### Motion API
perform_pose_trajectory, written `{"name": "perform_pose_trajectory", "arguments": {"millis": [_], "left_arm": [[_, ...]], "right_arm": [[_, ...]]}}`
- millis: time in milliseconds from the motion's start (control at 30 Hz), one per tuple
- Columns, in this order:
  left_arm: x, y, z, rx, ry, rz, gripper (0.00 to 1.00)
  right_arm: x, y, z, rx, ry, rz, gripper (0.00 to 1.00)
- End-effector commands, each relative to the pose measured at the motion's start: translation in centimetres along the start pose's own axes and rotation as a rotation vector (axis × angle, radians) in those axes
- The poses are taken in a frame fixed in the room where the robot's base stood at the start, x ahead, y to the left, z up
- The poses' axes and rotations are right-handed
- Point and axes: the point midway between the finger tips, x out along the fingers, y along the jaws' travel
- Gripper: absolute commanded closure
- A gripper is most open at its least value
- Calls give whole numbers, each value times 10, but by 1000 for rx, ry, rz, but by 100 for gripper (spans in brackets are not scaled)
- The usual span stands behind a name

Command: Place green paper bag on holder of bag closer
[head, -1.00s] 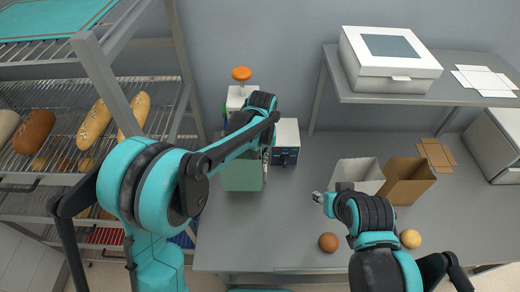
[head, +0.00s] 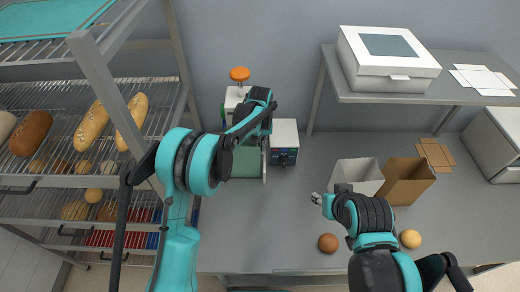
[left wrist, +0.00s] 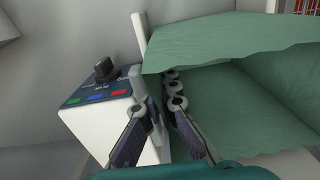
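The green paper bag (head: 246,164) is on the left of the counter in the head view, partly hidden by my left arm. In the left wrist view the green bag (left wrist: 240,95) is open-mouthed and fills the right side. My left gripper (left wrist: 160,105) is closed around the bag's near side edge, one finger inside the mouth and one outside. The bag closer (head: 285,142) is a white box with a blue panel, just right of the bag; it also shows in the left wrist view (left wrist: 115,115). A thin upright white plate (left wrist: 140,35) stands between box and bag. My right gripper (head: 317,199) hangs over the counter; its fingers are too small to read.
A white bag (head: 358,174) and a brown bag (head: 406,180) stand open right of centre. Two buns (head: 328,243) (head: 411,238) lie near the front. A bread rack (head: 60,135) is at the left. A shelf with a white box (head: 388,58) overhangs the back right.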

Motion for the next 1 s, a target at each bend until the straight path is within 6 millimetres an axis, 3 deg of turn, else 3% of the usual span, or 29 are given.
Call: {"name": "perform_pose_trajectory", "arguments": {"millis": [433,533,867,1000], "left_arm": [[12,0,-4,0,0,0,100],[10,0,-4,0,0,0,74],[8,0,-4,0,0,0,74],[-7,0,-4,0,0,0,74]], "right_arm": [[4,0,3,0,0,0,60],[3,0,2,0,0,0,60],[2,0,1,0,0,0,60],[-1,0,-1,0,0,0,60]]}}
